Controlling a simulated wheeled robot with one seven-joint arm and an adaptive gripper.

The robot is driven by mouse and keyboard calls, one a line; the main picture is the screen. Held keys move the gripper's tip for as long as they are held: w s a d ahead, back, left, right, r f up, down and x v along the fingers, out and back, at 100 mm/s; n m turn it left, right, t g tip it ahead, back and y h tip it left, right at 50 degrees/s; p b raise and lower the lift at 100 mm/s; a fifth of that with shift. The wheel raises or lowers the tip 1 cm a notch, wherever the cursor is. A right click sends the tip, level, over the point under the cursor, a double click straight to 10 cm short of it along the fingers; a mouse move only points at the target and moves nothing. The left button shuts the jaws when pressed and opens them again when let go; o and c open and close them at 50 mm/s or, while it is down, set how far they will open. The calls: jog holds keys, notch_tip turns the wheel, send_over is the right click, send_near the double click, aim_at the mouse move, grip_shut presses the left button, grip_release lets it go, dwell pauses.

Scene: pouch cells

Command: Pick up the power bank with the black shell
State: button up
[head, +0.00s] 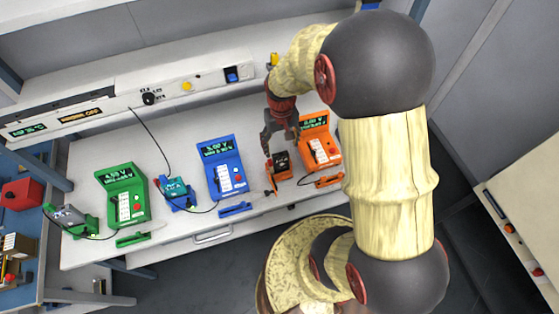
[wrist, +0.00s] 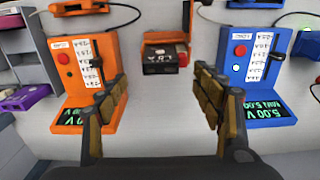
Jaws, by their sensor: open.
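A black-shelled block, which looks like the power bank (wrist: 165,52), sits in an orange holder (wrist: 149,40) at the upper middle of the wrist view. A red part shows at its side. In the head view the black block (head: 281,161) is on the white bench, just below my gripper (head: 281,146). My gripper (wrist: 162,76) is open and empty. In the wrist view its fingers stand left and right, with the block between them but farther out; they appear not to touch it.
An orange tester (head: 320,149) stands right of the block and a blue tester (head: 222,167) stands left. A green tester (head: 124,194), a blue holder (head: 177,193) and a green holder (head: 72,220) are farther left. Thin cables lie on the bench. A control ledge (head: 200,83) runs along the back.

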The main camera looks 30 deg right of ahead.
aim_at(281, 156)
notch_tip(281, 156, down, 5)
jog(key=shift+s+a+f+b, duration=0.1)
jog(key=shift+f+b, duration=0.05)
jog(key=shift+b, duration=0.4)
jog(key=c, duration=0.4)
jog(key=c, duration=0.9)
